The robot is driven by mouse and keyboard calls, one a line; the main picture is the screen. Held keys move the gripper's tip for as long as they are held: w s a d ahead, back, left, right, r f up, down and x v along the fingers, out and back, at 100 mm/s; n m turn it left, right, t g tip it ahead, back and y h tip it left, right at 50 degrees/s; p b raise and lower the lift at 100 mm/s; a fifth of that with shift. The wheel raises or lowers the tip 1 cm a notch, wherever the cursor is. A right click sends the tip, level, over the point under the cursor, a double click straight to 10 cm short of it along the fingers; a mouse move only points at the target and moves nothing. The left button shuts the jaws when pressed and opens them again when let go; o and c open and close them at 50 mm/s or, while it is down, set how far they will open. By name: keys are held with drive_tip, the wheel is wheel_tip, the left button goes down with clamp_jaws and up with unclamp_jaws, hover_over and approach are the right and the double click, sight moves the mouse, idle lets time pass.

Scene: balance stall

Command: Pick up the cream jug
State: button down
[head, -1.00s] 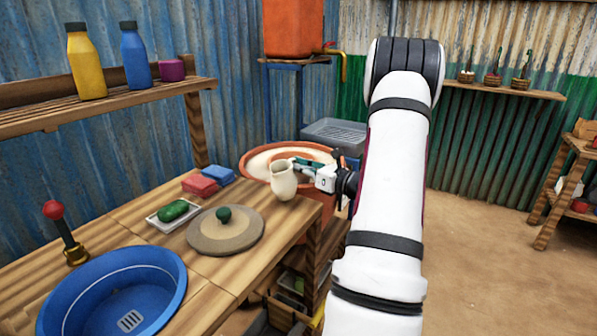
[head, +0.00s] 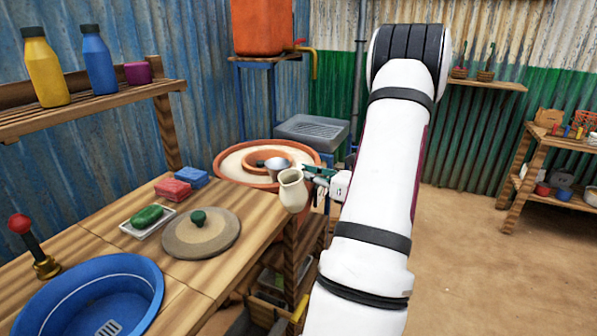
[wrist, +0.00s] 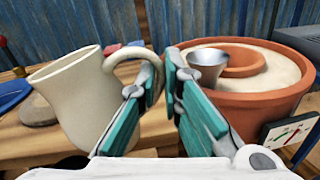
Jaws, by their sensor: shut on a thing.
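The cream jug (head: 293,190) is at the right end of the wooden counter in the head view, with its mouth tipped slightly. In the wrist view the jug (wrist: 80,100) is at the left, tilted, with its handle reaching between the green finger pads. My gripper (head: 318,175) is at the jug's right side, shut on its handle. The gripper also shows in the wrist view (wrist: 162,92). Whether the jug's base touches the counter is hard to tell, but it appears beyond the counter's edge.
A terracotta basin (head: 230,165) with a metal cup (head: 277,168) stands behind the jug. On the counter (head: 85,238) are a round lid (head: 180,238), a green soap (head: 147,217), red and blue blocks and a blue basin (head: 145,295). Open floor lies to the right.

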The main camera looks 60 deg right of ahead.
drive_tip(key=shift+s+a+r, duration=0.1)
drive_tip(key=shift+s+r, duration=0.1)
drive_tip(key=shift+s, duration=1.5)
drive_tip(key=shift+a, duration=0.1)
